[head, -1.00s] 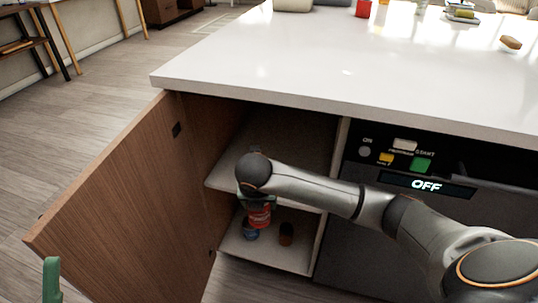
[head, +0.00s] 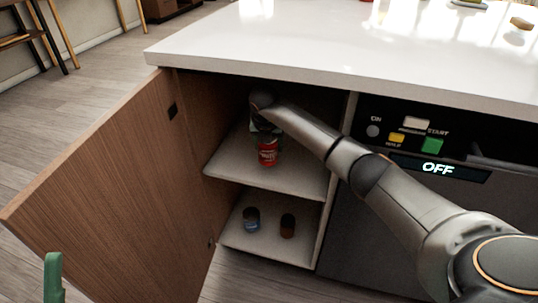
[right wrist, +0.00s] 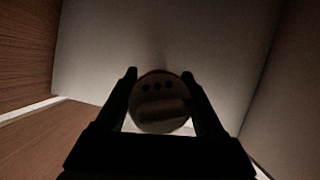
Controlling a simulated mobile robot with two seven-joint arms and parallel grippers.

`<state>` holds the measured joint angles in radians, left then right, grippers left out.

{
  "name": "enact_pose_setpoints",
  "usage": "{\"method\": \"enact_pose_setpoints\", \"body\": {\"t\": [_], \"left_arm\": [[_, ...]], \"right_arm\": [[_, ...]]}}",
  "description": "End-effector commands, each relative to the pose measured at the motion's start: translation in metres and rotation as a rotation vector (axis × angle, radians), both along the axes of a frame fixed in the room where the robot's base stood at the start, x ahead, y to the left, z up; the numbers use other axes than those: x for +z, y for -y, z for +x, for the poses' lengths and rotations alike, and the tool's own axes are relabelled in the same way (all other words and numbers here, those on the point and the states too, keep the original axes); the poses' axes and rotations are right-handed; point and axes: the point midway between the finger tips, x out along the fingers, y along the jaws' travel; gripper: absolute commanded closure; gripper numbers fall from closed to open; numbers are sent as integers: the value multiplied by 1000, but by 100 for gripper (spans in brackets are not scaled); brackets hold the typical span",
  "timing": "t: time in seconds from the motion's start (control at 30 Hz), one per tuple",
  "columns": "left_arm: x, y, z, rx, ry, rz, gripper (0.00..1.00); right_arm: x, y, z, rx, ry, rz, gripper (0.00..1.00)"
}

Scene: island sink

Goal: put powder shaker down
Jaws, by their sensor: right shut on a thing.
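The powder shaker (head: 268,152) is a red container with a pale label, at the upper shelf (head: 235,166) of the open cabinet in the head view. My right gripper (head: 264,128) is above it, inside the cabinet, and is shut on it. In the right wrist view the shaker's round top (right wrist: 160,102) with dark holes sits between the two fingers. I cannot tell whether its base touches the shelf. Part of my left gripper (head: 54,275), a green finger, shows at the lower left edge; its opening is not visible.
A blue-lidded jar (head: 251,219) and a dark brown jar (head: 288,226) stand on the lower shelf (head: 265,248). The wooden door (head: 110,190) stands open at left. The white countertop (head: 330,60) lies above. A dishwasher panel (head: 438,168) is at right. The upper shelf's front is clear.

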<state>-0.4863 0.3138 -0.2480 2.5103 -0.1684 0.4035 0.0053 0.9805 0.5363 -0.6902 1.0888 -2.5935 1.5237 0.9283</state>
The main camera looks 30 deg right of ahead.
Motion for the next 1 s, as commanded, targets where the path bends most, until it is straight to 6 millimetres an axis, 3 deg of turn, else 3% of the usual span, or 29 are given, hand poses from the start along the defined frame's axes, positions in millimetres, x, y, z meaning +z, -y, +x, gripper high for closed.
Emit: {"method": "enact_pose_setpoints", "body": {"t": [0.27, 0.4, 0.47, 0.83, 0.87, 1.0], "left_arm": [[-6, 1, 0, 0, 0, 4, 0], [-22, 2, 0, 4, 1, 16, 0], [-25, 3, 0, 4, -2, 20, 0], [-26, 4, 1, 5, -6, 20, 0], [-25, 4, 1, 5, -6, 20, 0], [-25, 4, 1, 7, -7, 16, 0]], "right_arm": [[-1, 7, 10, 0, 2, 1, 94], [-30, 7, 8, 0, -2, 2, 94], [-35, 7, 8, 0, 1, 1, 94], [-38, 7, 8, 0, 1, -1, 94], [-37, 7, 8, 0, 1, -1, 26], [-37, 7, 8, 0, 0, 0, 10]]}}
